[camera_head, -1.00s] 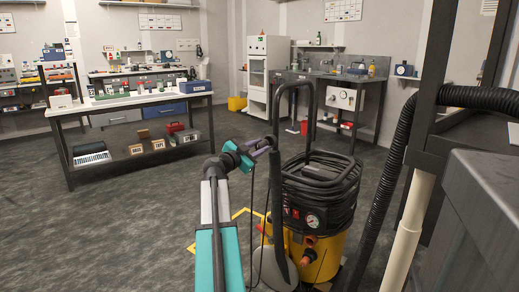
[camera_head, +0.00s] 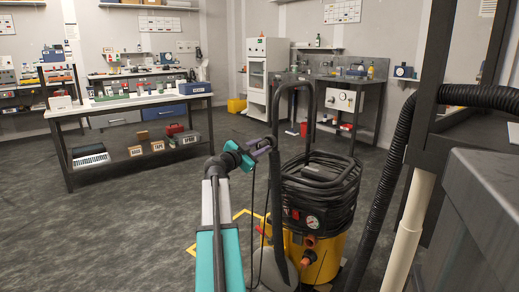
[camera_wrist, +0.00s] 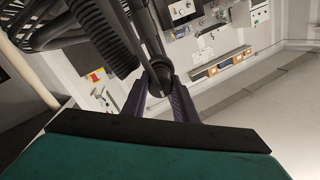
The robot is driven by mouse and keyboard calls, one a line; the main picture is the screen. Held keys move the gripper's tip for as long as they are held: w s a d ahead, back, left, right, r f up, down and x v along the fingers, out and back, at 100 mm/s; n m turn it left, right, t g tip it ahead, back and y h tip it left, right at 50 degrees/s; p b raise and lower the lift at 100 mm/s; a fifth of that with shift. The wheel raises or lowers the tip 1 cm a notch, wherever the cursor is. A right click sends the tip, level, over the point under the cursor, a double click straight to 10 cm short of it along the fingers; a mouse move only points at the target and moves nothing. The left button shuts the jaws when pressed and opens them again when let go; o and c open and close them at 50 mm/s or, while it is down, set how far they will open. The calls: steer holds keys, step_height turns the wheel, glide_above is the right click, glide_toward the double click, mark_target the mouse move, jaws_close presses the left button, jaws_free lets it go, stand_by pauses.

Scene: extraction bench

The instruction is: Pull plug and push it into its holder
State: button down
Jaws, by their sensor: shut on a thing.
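A thin black cable (camera_head: 253,190) hangs down below the gripper in the head view. The plug is very small and dark against the black tube, so I cannot tell whether it sits in a holder there. The holder cannot be made out clearly.
A black hose (camera_head: 390,170) runs down at the right, near a dark cabinet (camera_head: 480,215). A workbench (camera_head: 130,104) stands at the back left. The grey floor at the left is clear.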

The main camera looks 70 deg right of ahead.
steer(key=shift+b+x, duration=0.85)
steer(key=shift+x, duration=0.15)
steer(key=c, duration=1.3)
jaws_free()
steer(key=shift+c, duration=0.2)
steer(key=shift+a, duration=0.1)
steer(key=p+v, duration=0.2)
steer(key=v, duration=1.1)
steer(key=shift+a, duration=0.3)
steer(key=shift+w, duration=0.15)
